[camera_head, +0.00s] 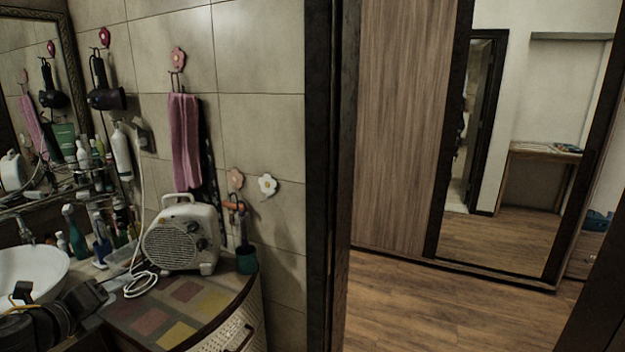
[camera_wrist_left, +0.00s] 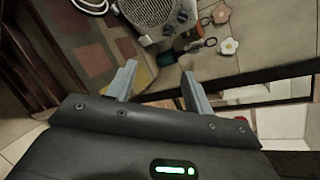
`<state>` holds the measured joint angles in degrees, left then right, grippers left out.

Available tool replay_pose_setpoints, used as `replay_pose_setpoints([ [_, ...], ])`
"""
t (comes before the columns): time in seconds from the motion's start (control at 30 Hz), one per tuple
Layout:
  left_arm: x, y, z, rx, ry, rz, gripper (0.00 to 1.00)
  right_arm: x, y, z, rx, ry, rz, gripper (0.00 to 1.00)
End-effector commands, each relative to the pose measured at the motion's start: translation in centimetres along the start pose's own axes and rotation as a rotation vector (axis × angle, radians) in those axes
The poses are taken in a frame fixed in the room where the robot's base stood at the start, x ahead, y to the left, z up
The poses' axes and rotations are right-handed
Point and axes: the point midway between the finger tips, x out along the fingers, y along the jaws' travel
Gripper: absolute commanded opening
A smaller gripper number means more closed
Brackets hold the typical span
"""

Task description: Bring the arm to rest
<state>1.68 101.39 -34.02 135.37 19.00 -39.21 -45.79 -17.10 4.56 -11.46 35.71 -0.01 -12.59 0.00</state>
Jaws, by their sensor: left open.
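My left gripper (camera_head: 92,298) shows dark at the lower left of the head view, in front of the basin and beside the patchwork-topped cabinet. In the left wrist view its two grey fingers (camera_wrist_left: 158,88) stand wide apart with nothing between them. From there, the fan heater (camera_wrist_left: 150,14) and a green cup (camera_wrist_left: 166,58) lie beyond the fingertips, apart from them. My right gripper shows in neither view.
The heater (camera_head: 186,238) stands on the cabinet top (camera_head: 170,310), its white cord coiled at left. A white basin (camera_head: 30,272) and several bottles are at left. A dark door frame (camera_head: 330,180) divides this from open wooden floor (camera_head: 440,300).

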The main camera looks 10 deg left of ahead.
Motion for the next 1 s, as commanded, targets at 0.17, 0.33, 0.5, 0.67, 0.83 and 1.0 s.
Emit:
replay_pose_setpoints([
  [0.17,1.1,0.7,-2.9,-0.119,0.020,0.016,0.52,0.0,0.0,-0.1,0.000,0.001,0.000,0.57],
  [0.33,1.4,2.3,-6.0,-0.280,0.026,0.059,0.52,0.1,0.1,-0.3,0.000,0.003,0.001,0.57],
  [0.5,1.3,4.5,-10.5,-0.508,0.029,0.134,0.52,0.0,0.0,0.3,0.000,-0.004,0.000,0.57],
  [0.67,0.2,7.3,-17.2,-0.839,0.015,0.268,0.52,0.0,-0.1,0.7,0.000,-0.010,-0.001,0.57],
  [0.83,-2.6,9.9,-25.1,-1.231,-0.041,0.478,0.52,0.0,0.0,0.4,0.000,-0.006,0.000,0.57],
  [1.0,-6.2,11.4,-31.6,-1.554,-0.132,0.695,0.52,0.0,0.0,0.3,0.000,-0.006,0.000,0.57],
])
